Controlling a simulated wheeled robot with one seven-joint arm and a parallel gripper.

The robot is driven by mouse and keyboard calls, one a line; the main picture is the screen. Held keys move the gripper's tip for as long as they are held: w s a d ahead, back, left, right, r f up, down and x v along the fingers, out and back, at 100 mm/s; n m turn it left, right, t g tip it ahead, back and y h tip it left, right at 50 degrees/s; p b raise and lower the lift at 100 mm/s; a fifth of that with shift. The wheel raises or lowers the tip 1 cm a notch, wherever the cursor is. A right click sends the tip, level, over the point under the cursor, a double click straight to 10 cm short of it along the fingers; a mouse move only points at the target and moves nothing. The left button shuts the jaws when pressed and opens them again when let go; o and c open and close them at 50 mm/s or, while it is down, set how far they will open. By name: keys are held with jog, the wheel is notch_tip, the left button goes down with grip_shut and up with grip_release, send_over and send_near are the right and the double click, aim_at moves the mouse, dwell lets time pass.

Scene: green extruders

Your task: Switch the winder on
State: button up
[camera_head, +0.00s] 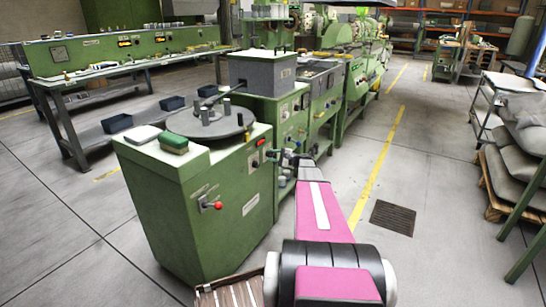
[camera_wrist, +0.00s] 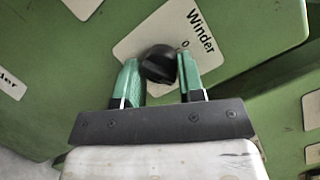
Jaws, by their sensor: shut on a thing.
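The winder is a green cabinet (camera_head: 190,215) with a round grey turntable (camera_head: 209,121) on top, in the head view. In the wrist view a black rotary knob (camera_wrist: 157,62) sits on a white label reading "Winder" with a "0" mark beside it. My gripper (camera_wrist: 160,78) has its two green-tipped fingers on either side of this knob and is shut on it. I cannot tell for sure which way the knob points. In the head view my gripper (camera_head: 283,158) is at the cabinet's right side, and the knob there is hidden or too small to make out.
More green machines (camera_head: 290,115) stand behind. A floor grate (camera_head: 392,217) and clear floor are at right, with stacked sacks (camera_head: 520,165) on a pallet beyond.

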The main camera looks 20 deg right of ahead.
dwell(0.4)
jog(key=o, duration=0.9)
jog(key=v, duration=1)
jog(key=shift+s+d, duration=0.25)
jog(key=shift+d, duration=0.1)
